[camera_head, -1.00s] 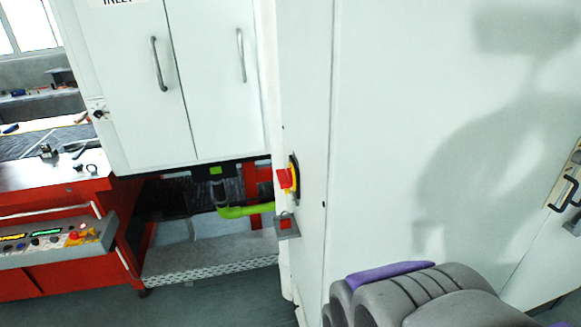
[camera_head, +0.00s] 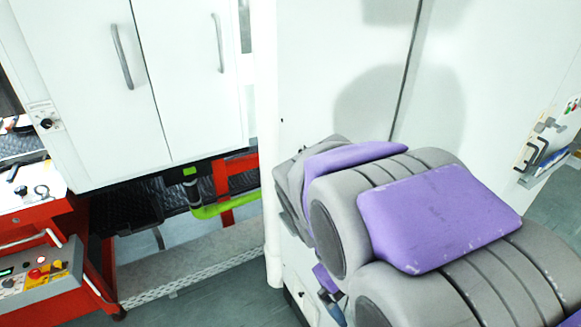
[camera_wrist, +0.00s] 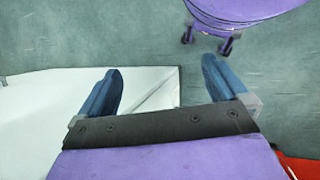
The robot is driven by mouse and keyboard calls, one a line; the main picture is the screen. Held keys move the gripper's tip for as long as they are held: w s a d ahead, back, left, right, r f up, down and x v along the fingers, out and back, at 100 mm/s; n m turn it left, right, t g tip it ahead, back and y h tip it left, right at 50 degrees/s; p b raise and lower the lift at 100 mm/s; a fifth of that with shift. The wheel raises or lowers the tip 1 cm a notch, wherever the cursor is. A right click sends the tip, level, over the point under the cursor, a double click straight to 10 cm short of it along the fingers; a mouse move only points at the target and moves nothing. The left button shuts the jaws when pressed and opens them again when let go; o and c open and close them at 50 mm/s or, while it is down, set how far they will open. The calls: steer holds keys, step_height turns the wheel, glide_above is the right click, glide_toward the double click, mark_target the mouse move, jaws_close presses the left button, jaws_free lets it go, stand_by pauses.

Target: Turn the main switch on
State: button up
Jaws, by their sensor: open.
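My gripper (camera_wrist: 161,72) is open and empty in the wrist view, its two blue fingers apart over a white surface and grey floor. In the head view only a small blue part of it shows low behind my purple and grey arm. The red-and-yellow switch on the white cabinet (camera_head: 330,60) is not visible now; my arm covers that part of the cabinet. I cannot tell how far my gripper is from the switch, and no contact shows.
A red bench with a button panel (camera_head: 40,277) stands at lower left. A green hose (camera_head: 212,211) runs beneath the two-door cabinet, above a grey ledge (camera_head: 190,268). A holder with black hooked tools (camera_head: 545,140) is on the right. Grey floor (camera_head: 220,305) is clear in front.

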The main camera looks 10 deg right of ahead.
steer(key=w+d+r+n+h+p, duration=0.2)
steer(key=w+n+h+p, duration=0.1)
steer(key=w, duration=0.5)
steer(key=w+d+r+n+h+p, duration=0.2)
steer(key=w+n, duration=0.1)
steer(key=w, duration=0.5)
steer(key=w+a+f+n+t+h+p, duration=0.1)
steer(key=w+a+n+t+h+p, duration=0.15)
steer(key=w+a, duration=0.4)
steer(key=w+a+n+t+h+p, duration=0.1)
steer(key=w+a+n+h+p, duration=0.25)
steer(key=w, duration=0.65)
steer(key=w+a+f+n+t+h+p, duration=0.1)
steer(key=w+a+f+n+t+p, duration=0.15)
steer(key=a, duration=0.45)
steer(key=w+a+f+n+t+h+p, duration=0.1)
steer(key=w+a+f+n+t+p, duration=0.15)
steer(key=a, duration=0.45)
steer(key=x, duration=1.2)
steer(key=s+f+x, duration=0.1)
steer(key=x, duration=0.5)
steer(key=shift+d, duration=0.25)
steer(key=shift+w+a+r, duration=0.1)
steer(key=shift+a, duration=0.65)
steer(key=shift+d, duration=0.55)
steer(key=c, duration=0.4)
steer(key=shift+c, duration=1.4)
